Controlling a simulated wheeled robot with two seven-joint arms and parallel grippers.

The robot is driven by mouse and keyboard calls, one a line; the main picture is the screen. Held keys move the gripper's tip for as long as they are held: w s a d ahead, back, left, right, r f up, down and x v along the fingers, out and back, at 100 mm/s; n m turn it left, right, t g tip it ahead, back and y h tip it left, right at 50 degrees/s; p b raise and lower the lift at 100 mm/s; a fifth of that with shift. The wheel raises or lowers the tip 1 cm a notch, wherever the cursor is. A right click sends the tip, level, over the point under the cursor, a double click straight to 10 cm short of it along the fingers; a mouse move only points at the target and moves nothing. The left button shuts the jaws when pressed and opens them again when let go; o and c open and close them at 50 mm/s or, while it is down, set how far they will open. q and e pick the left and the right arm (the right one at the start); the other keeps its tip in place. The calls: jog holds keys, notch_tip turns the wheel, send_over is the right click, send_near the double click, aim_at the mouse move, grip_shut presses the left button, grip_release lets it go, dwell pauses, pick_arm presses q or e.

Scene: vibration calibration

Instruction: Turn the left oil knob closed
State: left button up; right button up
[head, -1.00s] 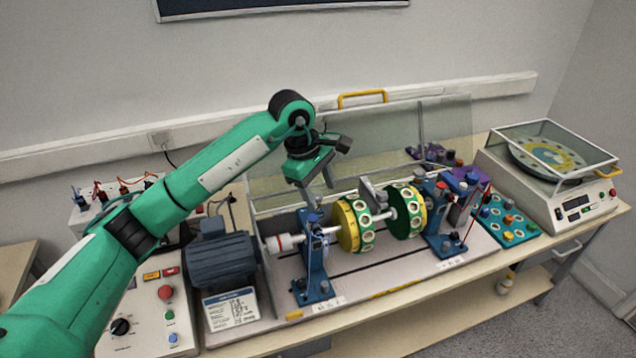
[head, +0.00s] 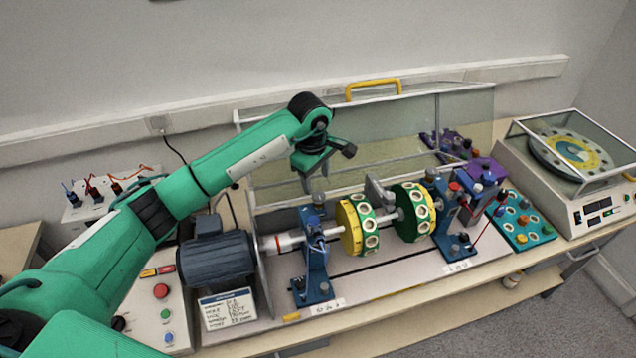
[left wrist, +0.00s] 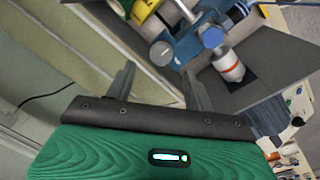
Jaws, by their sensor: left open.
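The left bearing stand (head: 316,262) is blue and upright beside the shaft. My left gripper (head: 316,178) is above the stand, pointing down, apart from the knob. In the left wrist view, its two fingers (left wrist: 158,86) are spread with nothing between them. My right gripper is out of view.
Yellow-green discs (head: 358,226) sit on the shaft to the right. A grey motor (head: 216,262) stands left. A clear raised cover (head: 390,115) stands behind. A balance machine (head: 565,205) and a teal parts tray (head: 522,238) are at the right.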

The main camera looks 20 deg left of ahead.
aim_at(318, 195)
pick_arm(q)
notch_tip(318, 195, down, 4)
jog(key=shift+d+r+p, duration=0.1)
jog(key=shift+r+p, duration=0.05)
jog(key=shift+p, duration=0.55)
jog(key=shift+w+f, duration=0.15)
jog(key=shift+f, duration=0.4)
jog(key=c, duration=0.9)
jog(key=shift+f, duration=0.1)
jog(key=shift+c, duration=0.3)
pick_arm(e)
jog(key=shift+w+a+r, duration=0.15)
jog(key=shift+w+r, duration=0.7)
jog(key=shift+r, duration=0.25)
